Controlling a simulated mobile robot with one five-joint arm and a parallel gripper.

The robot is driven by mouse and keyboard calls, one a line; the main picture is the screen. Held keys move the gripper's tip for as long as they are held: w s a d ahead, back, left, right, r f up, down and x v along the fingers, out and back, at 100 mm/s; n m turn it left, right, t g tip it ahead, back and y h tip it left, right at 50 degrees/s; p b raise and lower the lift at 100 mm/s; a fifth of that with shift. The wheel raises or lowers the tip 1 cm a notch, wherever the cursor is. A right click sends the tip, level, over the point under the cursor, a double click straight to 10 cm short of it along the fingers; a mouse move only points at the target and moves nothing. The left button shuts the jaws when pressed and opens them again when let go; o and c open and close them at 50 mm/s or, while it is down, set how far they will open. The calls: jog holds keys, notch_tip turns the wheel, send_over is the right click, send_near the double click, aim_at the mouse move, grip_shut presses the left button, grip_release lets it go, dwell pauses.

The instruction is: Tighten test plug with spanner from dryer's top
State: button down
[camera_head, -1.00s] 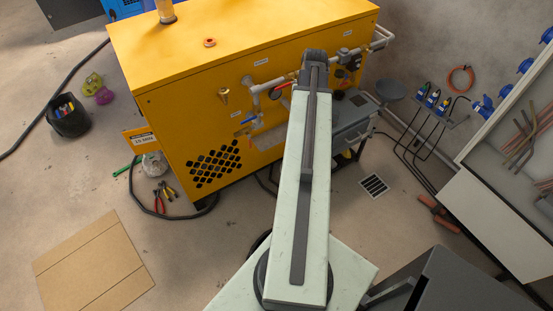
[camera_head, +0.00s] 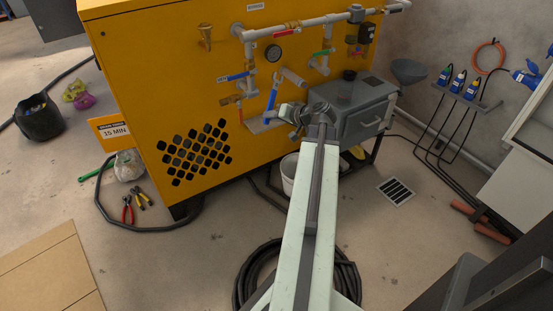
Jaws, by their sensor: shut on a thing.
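My gripper (camera_head: 284,112) is in front of the yellow cabinet, at the left of the grey box. It is shut on a blue spanner-like tool (camera_head: 271,96), which stands roughly upright and slightly tilted at the gripper's left. The tool's upper end is close to the pipework (camera_head: 250,50) on the cabinet's front, near a short grey pipe stub (camera_head: 293,77). I cannot tell whether they touch. I cannot make out for sure which fitting is the test plug. The jaws' grip is small and partly hidden by my wrist.
The yellow cabinet (camera_head: 150,100) carries a gauge (camera_head: 273,52) and red, blue and green valve levers. A grey box (camera_head: 360,110) stands right of my gripper, with a white bucket (camera_head: 289,173) below. A coiled black hose (camera_head: 349,272) and pliers (camera_head: 128,209) lie on the floor.

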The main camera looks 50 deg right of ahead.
jog(key=d+f+m+t+h+b, duration=0.2)
jog(key=d+f+b, duration=0.3)
jog(key=f+b, duration=0.4)
jog(key=t+h+b, duration=0.1)
jog(key=b, duration=0.5)
jog(key=shift+d+f+t, duration=0.3)
jog(key=shift+f+t, duration=0.1)
jog(key=shift+s, duration=0.2)
jog(key=shift+r, duration=0.15)
jog(key=shift+s+d+r+p, duration=0.2)
jog(key=shift+d+r+p, duration=0.4)
jog(key=shift+d+p, duration=0.1)
jog(key=shift+r, duration=0.1)
jog(key=shift+s+d+r+p, duration=0.15)
jog(key=shift+d+r+p, duration=0.3)
jog(key=shift+p, duration=0.1)
